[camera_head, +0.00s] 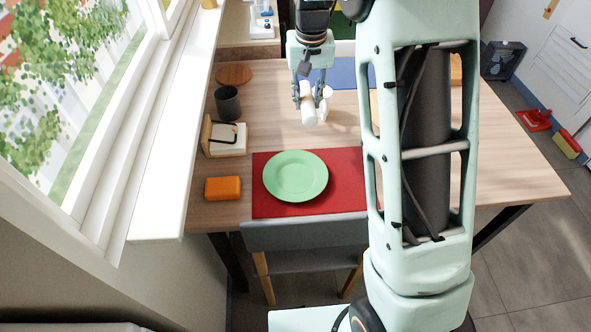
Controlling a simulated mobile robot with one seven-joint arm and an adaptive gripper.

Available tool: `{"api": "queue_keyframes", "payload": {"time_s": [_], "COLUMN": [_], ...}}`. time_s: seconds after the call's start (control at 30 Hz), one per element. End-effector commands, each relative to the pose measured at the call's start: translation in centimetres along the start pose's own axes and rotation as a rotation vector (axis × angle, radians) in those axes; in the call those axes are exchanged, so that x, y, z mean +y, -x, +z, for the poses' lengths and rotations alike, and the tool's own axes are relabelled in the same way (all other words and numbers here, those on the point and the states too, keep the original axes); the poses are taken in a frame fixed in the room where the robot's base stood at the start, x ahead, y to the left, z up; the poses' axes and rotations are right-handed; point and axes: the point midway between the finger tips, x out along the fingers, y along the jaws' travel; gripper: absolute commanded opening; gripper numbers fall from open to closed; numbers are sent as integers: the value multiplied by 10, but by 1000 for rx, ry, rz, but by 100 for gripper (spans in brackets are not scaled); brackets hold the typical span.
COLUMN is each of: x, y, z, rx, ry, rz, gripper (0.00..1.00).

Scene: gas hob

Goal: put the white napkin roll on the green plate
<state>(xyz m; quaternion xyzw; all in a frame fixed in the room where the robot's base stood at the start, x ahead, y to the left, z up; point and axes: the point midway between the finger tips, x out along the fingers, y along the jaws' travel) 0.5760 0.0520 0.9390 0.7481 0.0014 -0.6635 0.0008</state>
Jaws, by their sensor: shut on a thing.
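My gripper (310,92) points down over the far part of the wooden table, shut on the white napkin roll (309,115). The roll is small in this view, and its near end shows below the fingers. Whether it is clear of the table surface is hard to tell. The green plate (295,176) lies nearer, on a red placemat (345,190), with nothing on it. The gripper and roll are beyond the plate, slightly to its right.
An orange block (223,188), a napkin holder (225,139) and a dark cup (228,103) stand left of the plate along the window side. A blue mat (346,73) lies behind the gripper. A grey chair (305,235) stands at the near edge. My arm hides the table's middle right.

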Motion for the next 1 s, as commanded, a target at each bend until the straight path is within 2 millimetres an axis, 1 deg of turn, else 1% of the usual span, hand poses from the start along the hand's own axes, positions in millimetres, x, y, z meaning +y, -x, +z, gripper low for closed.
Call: {"api": "queue_keyframes", "payload": {"time_s": [0.03,0.33,0.4,0.5,0.6,0.77,0.83,0.9,1.0], "x": [-4,-24,-27,-32,-35,-37,-39,-39,-39], "y": [-3,-23,-38,-53,-63,-71,-78,-91,-103], "z": [11,71,84,99,108,116,124,125,126], "rx": [-1,-2,-4,-3,0,0,-3,-3,-2], "ry": [3,4,4,2,2,2,1,0,0], "rz": [0,0,1,1,1,0,1,2,1], "gripper": [2,2,2,2,2,2,2,2,2]}}
